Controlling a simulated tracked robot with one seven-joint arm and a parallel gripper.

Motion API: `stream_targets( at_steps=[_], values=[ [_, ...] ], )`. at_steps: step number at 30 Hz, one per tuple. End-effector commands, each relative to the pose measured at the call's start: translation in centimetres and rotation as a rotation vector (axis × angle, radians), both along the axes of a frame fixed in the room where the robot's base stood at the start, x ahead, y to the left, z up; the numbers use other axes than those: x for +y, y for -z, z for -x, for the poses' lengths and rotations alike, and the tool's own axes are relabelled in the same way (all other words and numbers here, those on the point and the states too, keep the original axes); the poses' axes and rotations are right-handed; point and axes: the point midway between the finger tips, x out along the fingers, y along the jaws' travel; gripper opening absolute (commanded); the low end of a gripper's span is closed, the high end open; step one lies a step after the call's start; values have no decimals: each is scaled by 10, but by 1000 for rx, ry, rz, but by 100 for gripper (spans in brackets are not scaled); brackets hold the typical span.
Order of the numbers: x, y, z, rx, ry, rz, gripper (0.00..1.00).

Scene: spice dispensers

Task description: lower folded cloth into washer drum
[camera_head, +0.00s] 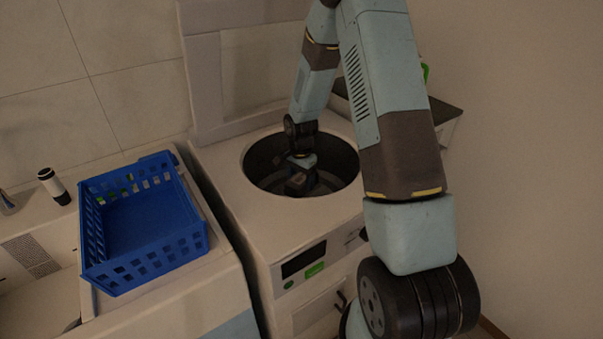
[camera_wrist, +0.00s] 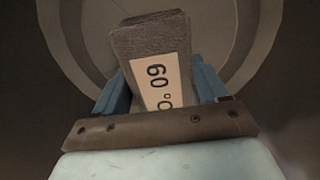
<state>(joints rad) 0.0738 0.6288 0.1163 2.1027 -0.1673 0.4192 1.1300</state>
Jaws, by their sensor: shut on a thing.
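The folded cloth (camera_wrist: 150,42) is a grey block with a pale label printed with dark characters. In the wrist view it sits between the two blue fingers of my gripper (camera_wrist: 162,85), which is shut on it. The washer drum (camera_wrist: 90,35) shows as a round grey wall beyond the cloth. In the head view my gripper (camera_head: 300,180) reaches down through the round opening of the washer (camera_head: 230,185). The dark drum wall (camera_head: 338,160) shows around it. The cloth cannot be made out in the head view, and its gap to the drum bottom cannot be told.
The washer's raised lid (camera_head: 255,70) stands behind the opening. A blue, seemingly empty basket (camera_head: 150,250) sits on the counter to the left, with a dark and white cylinder (camera_head: 53,186) near it. A plain wall (camera_head: 540,150) is on the right.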

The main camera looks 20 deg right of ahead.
Motion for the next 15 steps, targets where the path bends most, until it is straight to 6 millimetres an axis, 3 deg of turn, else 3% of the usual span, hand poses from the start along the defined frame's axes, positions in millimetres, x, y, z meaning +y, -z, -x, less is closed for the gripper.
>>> stream_targets(
  at_steps=[15],
  values=[
    [0, 48, 0, 1, 1, 1, 39]
  ],
)
